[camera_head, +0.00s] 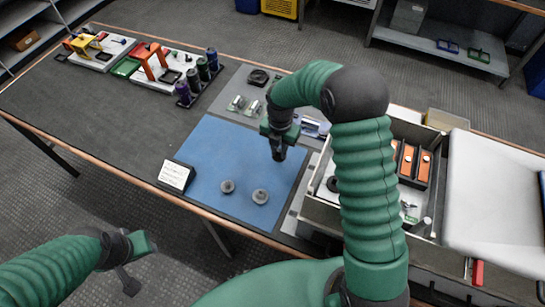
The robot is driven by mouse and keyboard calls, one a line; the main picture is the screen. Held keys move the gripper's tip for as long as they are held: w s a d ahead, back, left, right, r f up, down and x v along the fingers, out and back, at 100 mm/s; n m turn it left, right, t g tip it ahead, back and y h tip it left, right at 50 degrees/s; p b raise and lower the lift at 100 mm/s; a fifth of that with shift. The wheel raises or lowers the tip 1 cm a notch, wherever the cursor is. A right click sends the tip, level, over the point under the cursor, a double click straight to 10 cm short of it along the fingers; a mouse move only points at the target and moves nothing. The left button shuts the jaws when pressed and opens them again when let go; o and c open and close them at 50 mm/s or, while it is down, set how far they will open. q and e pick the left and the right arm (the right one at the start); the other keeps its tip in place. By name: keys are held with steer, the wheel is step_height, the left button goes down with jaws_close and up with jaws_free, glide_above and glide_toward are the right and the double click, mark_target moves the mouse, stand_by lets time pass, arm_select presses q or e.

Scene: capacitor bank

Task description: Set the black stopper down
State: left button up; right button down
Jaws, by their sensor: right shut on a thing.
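My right gripper (279,140) hangs over the upper right part of the blue mat (215,150), pointing down. It is shut on a small dark thing, which seems to be the black stopper (279,154); its shape is mostly hidden by the gripper. Two dark grey round pieces, one on the left (227,186) and one on the right (260,196), lie apart on the lower part of the mat. My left gripper (135,266) is at the lower left, off the table's front edge and away from the mat; its finger opening is unclear.
A small white sign (175,174) stands at the mat's lower left corner. Dark cylinders (198,78) and coloured parts on trays (92,46) are at the back left. A bin with orange parts (408,160) stands right of my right arm.

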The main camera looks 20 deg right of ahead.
mark_target(279, 156)
step_height(279, 156, down, 3)
steer(key=shift+a+f, duration=0.1)
steer(key=c, duration=1.3)
jaws_free()
step_height(279, 156, up, 12)
steer(key=p, duration=0.1)
